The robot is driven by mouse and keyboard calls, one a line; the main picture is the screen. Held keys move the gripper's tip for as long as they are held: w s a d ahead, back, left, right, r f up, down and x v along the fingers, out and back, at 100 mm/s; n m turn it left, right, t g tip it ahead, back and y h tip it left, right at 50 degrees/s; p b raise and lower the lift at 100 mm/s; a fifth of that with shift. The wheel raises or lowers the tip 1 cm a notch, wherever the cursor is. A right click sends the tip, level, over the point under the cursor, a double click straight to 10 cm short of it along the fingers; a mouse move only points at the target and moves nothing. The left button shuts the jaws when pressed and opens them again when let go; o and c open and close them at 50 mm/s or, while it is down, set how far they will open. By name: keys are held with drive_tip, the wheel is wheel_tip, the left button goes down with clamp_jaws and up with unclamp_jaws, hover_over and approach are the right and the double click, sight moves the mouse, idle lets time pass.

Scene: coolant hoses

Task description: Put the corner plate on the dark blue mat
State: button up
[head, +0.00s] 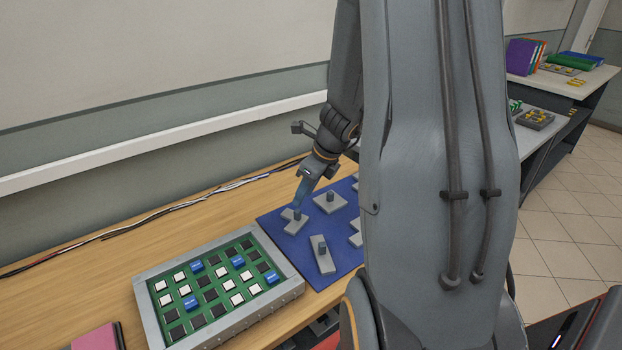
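The dark blue mat (286,246) lies on the wooden bench, partly hidden at the right by my arm. Several grey plates with upright knobs sit on it. My gripper (298,208) points down at one grey plate (296,227) near the mat's left edge, its fingertips at the knob. Whether the fingers grip the knob is too small to tell. Another plate (330,205) lies to the right, and a longer plate (325,262) lies nearer the front. I cannot tell which one is the corner plate; further plates are partly hidden behind my arm.
A grey-framed tray (294,289) with a green board of black, white and blue blocks stands left of the mat. Cables (150,220) run along the wall. A pink item (95,338) lies at the front left. Bare bench (90,275) lies left of the tray.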

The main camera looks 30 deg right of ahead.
drive_tip(key=a+v, duration=0.1)
drive_tip(key=v, duration=0.4)
drive_tip(key=s+a+n+g, duration=0.1)
drive_tip(key=s+a+n, duration=0.2)
drive_tip(key=a+n, duration=0.3)
drive_tip(key=s+a+r+n+g+h, duration=0.1)
drive_tip(key=s+a+n, duration=0.3)
drive_tip(key=n, duration=1)
drive_tip(key=s+a+n+h, duration=0.1)
drive_tip(key=s+a+n, duration=0.3)
drive_tip(key=a+n, duration=0.4)
drive_tip(key=n, duration=0.3)
drive_tip(key=shift+r+g+p, duration=0.2)
drive_tip(key=shift+g+p, duration=0.1)
drive_tip(key=shift+g, duration=0.1)
drive_tip(key=shift+d, duration=0.1)
